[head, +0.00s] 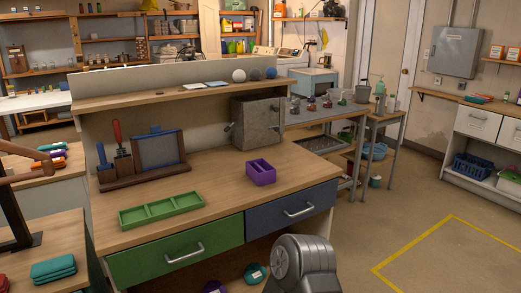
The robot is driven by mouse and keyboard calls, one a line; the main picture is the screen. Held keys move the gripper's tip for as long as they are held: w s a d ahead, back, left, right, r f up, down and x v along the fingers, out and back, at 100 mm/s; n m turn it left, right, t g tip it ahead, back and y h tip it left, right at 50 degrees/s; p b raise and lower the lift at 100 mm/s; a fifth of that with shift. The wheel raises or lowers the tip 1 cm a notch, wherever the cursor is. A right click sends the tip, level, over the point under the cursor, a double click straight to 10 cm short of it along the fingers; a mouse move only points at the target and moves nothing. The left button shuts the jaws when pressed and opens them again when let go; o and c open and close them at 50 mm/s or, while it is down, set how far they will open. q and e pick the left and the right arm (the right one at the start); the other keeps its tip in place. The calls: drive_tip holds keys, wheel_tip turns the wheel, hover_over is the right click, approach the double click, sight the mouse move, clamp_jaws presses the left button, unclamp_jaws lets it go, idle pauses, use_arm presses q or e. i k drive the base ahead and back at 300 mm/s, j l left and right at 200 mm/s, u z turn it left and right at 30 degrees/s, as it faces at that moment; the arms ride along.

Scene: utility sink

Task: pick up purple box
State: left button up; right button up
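The purple box (261,176) is a small open-topped box with a divider inside. It stands upright on the wooden workbench (222,187), near the right part of the bench top, in front of the grey metal box. Nothing touches it from above. Neither of my grippers shows in the head view. A grey rounded part at the bottom centre looks like a link of my own arm, well below and in front of the purple box.
A green divided tray (161,208) lies left of the purple box. A grey metal box (258,121) stands behind it, under a raised shelf (180,89). A tool holder (144,174) stands at the back left. Green (176,254) and blue (291,212) drawers are closed. Floor at right is clear.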

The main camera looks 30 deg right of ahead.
sight(262, 171)
drive_tip(key=l+z, duration=0.1)
drive_tip(key=l, duration=0.95)
drive_tip(key=i+l+z, duration=0.15)
drive_tip(key=l, duration=0.95)
drive_tip(key=i+l+z, duration=0.15)
drive_tip(key=l, duration=0.9)
drive_tip(key=i+l+z, duration=0.15)
drive_tip(key=l, duration=0.35)
